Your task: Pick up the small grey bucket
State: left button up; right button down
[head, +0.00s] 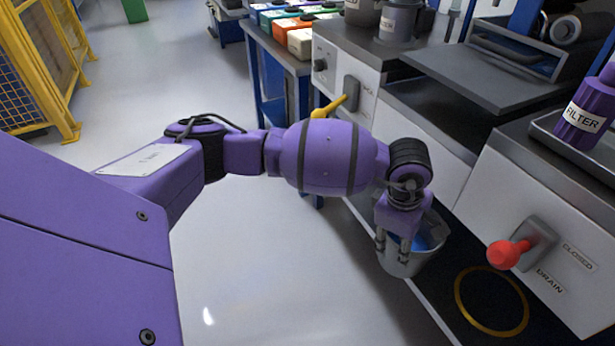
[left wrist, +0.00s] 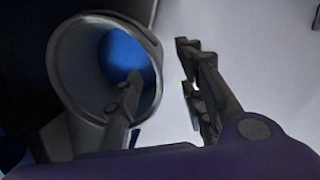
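The small grey bucket (head: 402,262) stands beside the front of the machine, below my left gripper, with something blue (head: 428,238) inside. In the left wrist view the bucket (left wrist: 75,75) shows its round rim, and the blue (left wrist: 124,52) lies deep within. My left gripper (head: 395,248) points down at the bucket's near side. In the left wrist view the gripper (left wrist: 158,92) is open: one finger overlaps the bucket's mouth, the other is outside, with the bucket's wall between them. A gap shows beside the outer finger. My right gripper is not in view.
A red-handled drain valve (head: 512,252) juts from the machine front at the right, above a dark floor strip with a yellow ring (head: 490,302). A yellow lever (head: 330,107) sticks out farther back. Open grey floor (head: 270,270) lies left of the bucket.

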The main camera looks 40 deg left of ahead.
aim_at(393, 268)
pick_arm(q)
jog(key=shift+w+a+f, duration=0.2)
jog(key=shift+w+f, duration=0.15)
jog(key=shift+f, duration=0.1)
jog(key=shift+w+d+f+b, duration=0.1)
jog(key=shift+f+b, duration=0.2)
jog(key=shift+f, duration=0.25)
jog(key=shift+w+d+f+b, duration=0.1)
jog(key=shift+f+b, duration=0.15)
jog(key=shift+f, duration=0.25)
jog(key=f+b, duration=0.1)
jog(key=f, duration=0.1)
jog(key=w+f+b, duration=0.1)
jog(key=f, duration=0.2)
jog(key=shift+d, duration=0.2)
jog(key=shift+r, duration=0.15)
grip_shut()
jog(key=shift+w+r, duration=0.15)
